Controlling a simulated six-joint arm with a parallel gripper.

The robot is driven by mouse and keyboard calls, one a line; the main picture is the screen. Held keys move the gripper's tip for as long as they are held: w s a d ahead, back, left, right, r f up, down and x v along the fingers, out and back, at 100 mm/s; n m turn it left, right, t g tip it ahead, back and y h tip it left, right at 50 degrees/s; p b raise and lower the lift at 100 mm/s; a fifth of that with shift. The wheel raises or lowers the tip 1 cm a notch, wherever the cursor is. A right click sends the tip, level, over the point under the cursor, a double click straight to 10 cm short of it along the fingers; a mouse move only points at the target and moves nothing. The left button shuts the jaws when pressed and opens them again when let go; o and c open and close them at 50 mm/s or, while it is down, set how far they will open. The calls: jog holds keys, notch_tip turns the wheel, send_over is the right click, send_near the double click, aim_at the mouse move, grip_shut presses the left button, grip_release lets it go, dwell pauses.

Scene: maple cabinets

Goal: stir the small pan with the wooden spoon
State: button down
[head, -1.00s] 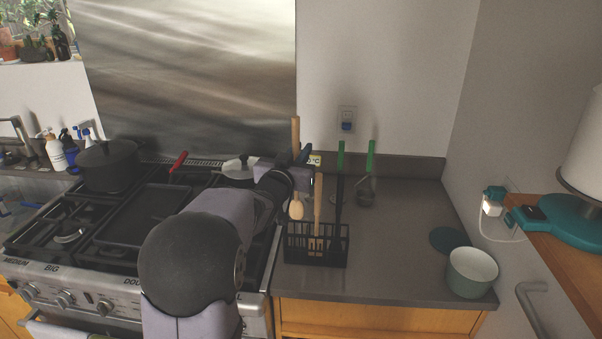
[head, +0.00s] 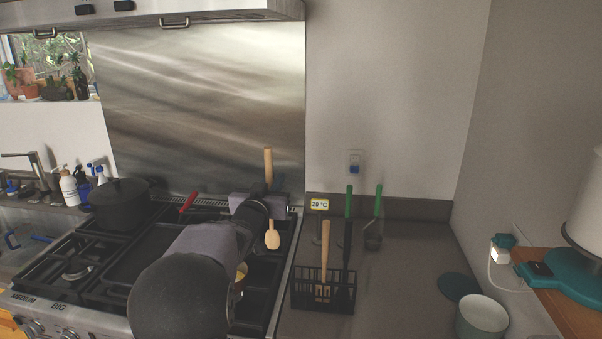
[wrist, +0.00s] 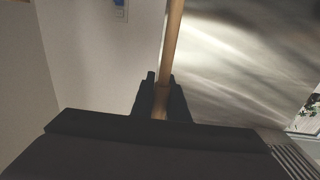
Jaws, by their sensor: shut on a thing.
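The wooden spoon (head: 272,238) hangs upright over the right part of the stove, its bowl end down and its handle up. My gripper (head: 271,193) is shut around its handle, and in the wrist view the handle (wrist: 173,40) passes between my two dark fingers (wrist: 160,98). The small pan is not clearly seen. A bit of something yellow (head: 241,271) shows on the stove beside my arm, mostly hidden by it, and I cannot tell whether it is in the pan.
A black pot (head: 120,204) stands at the stove's back left. A white-green pot (head: 482,317) sits at the counter's right. The counter between has free room.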

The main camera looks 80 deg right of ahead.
jog(key=w+a+f+n+t+p, duration=0.1)
jog(key=w+f+t+p, duration=0.2)
jog(key=w, duration=0.8)
jog(key=w+a+f+n+t+p, duration=0.1)
jog(key=w+f+p, duration=0.25)
jog(key=w, duration=0.65)
jog(key=s+d+r+m+g, duration=0.1)
jog(key=s+r+m+g, duration=0.2)
jog(key=s+r+g, duration=0.2)
jog(key=shift+s+d+r+m+g+p, duration=0.35)
jog(key=shift+s+g, duration=0.35)
jog(key=shift+s, duration=0.5)
jog(key=shift+f, duration=0.2)
notch_tip(320, 180, down, 13)
jog(key=b, duration=1)
jog(key=shift+s, duration=0.1)
